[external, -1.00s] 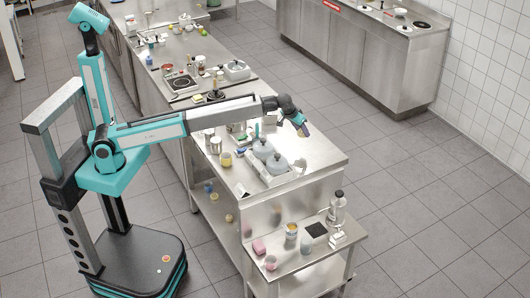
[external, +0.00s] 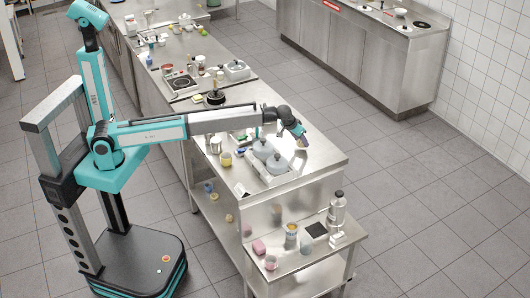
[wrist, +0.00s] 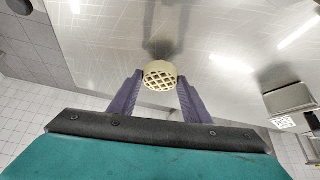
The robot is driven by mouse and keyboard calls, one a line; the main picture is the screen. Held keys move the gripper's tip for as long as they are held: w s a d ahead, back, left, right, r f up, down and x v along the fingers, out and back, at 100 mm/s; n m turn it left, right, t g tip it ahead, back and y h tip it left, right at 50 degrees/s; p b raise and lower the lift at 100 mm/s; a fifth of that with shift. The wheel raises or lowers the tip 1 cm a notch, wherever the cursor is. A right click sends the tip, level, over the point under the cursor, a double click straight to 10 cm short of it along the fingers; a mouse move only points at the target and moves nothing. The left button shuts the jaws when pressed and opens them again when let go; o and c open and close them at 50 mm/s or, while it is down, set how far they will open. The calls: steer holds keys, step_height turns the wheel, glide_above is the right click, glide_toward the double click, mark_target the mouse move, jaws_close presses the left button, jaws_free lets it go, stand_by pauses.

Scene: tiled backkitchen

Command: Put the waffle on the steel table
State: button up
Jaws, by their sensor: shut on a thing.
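The waffle (wrist: 160,76) is a small, pale yellow round piece with a dark grid pattern. In the wrist view it sits between the two purple fingers of my gripper (wrist: 155,92), which is shut on it. In the external view my gripper (external: 301,138) points down over the right side of the steel table (external: 318,155). The bare steel top (wrist: 110,40) fills most of the wrist view, with a dark blurred reflection beside the waffle. I cannot tell whether the waffle touches the steel.
A white tray with grey domed lids (external: 277,163) stands just left of my gripper. A yellow cup (external: 225,159) is farther left. A lower shelf (external: 290,262) holds a grey bottle (external: 337,209) and several small items. Bare steel lies around my gripper's right.

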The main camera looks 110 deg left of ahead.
steer(key=shift+f, duration=1.05)
steer(key=shift+f, duration=0.15)
steer(key=o, duration=1.1)
steer(key=shift+r, duration=0.25)
steer(key=shift+b+v, duration=1.8)
steer(key=shift+v, duration=4.15)
